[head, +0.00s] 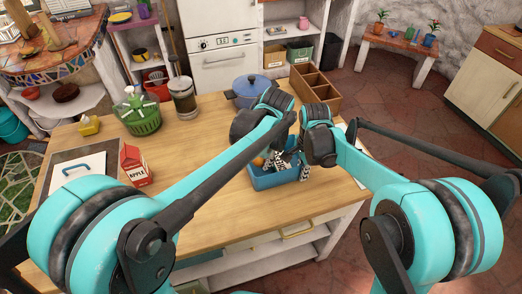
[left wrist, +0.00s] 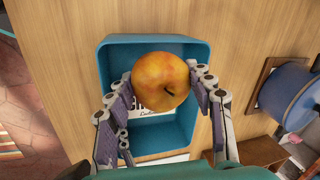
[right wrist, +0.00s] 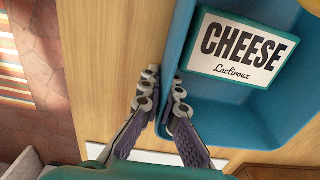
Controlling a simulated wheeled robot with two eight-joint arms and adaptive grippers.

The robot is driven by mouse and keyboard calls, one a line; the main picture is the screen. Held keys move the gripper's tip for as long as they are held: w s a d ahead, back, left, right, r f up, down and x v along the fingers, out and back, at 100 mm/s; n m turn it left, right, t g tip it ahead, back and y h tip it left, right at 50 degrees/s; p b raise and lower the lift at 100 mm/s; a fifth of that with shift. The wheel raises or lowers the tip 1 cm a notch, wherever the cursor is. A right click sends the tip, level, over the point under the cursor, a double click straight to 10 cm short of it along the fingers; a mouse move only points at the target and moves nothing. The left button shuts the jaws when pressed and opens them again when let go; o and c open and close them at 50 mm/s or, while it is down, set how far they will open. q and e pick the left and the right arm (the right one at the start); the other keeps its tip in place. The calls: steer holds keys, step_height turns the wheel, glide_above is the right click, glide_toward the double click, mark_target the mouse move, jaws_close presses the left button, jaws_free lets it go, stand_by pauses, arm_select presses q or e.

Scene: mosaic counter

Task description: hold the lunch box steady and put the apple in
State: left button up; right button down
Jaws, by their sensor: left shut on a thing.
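The blue lunch box (head: 267,181) stands on the wooden counter near its front edge; it also shows in the left wrist view (left wrist: 173,49). The apple (head: 258,161) is partly hidden in the head view. My right gripper (right wrist: 164,88) has its fingers on either side of one box wall, close against it. In the head view the arms hide part of the box.
A blue pot (head: 250,88) and a wooden divided tray (head: 316,88) stand behind the box. A green basket (head: 140,119), a red-and-white APPLE carton (head: 133,166) and a board with a blue handle (head: 76,173) are to the left. The counter between carton and box is mostly clear.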

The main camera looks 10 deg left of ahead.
arm_select(q)
steer(key=shift+f, duration=1)
steer(key=o, duration=1.3)
step_height(320, 180, up, 10)
steer(key=shift+r, duration=0.1)
arm_select(e)
steer(key=c, duration=1.6)
jaws_free()
steer(key=shift+c, duration=0.2)
